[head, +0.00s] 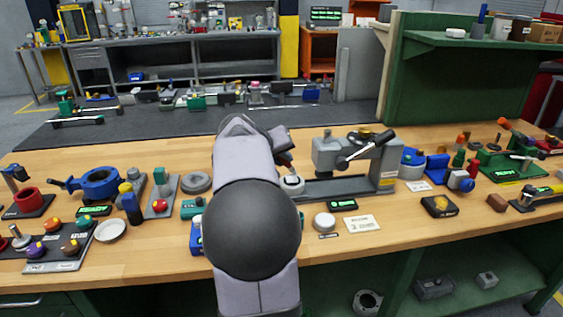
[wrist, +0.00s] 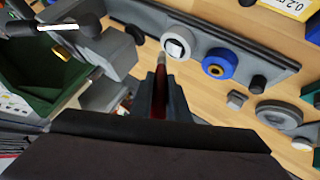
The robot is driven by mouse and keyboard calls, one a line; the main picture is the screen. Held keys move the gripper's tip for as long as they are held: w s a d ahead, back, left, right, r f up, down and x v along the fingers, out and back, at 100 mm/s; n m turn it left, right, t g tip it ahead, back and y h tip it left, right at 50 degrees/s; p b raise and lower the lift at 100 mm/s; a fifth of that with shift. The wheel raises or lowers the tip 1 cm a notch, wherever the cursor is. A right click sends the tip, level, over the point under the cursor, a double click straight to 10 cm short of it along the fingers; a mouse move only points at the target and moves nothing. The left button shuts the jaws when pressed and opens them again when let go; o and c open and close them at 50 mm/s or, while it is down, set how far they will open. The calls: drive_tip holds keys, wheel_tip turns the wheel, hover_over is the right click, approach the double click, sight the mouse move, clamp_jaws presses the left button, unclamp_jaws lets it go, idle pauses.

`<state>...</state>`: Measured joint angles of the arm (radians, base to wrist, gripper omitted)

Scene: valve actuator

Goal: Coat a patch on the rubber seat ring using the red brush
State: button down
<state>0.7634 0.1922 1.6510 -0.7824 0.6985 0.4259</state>
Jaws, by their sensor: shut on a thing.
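My gripper (wrist: 160,98) is shut on the red brush (wrist: 158,102), whose red handle shows between the dark fingers in the wrist view. A thick grey ring (wrist: 280,115) lies to the right in the wrist view. In the head view a dark grey ring (head: 196,182) lies flat on the bench, left of my arm; I cannot tell for sure whether it is the rubber seat ring. My arm hides the gripper and brush there.
A blue ring with an orange centre (wrist: 219,63) sits near the brush tip. In the head view a grey lever press (head: 345,155) stands right of my arm. A blue valve body (head: 97,184) stands at left. A small white-topped disc (head: 324,221) lies near the front.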

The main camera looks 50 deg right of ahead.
drive_tip(key=shift+r+p, duration=1.45)
drive_tip(key=shift+r, duration=0.85)
drive_tip(key=shift+f, duration=0.1)
wheel_tip(320, 180, down, 8)
drive_tip(key=b, duration=0.5)
drive_tip(key=shift+w+d, duration=0.3)
drive_tip(key=shift+d, duration=0.05)
drive_tip(key=shift+a, duration=0.1)
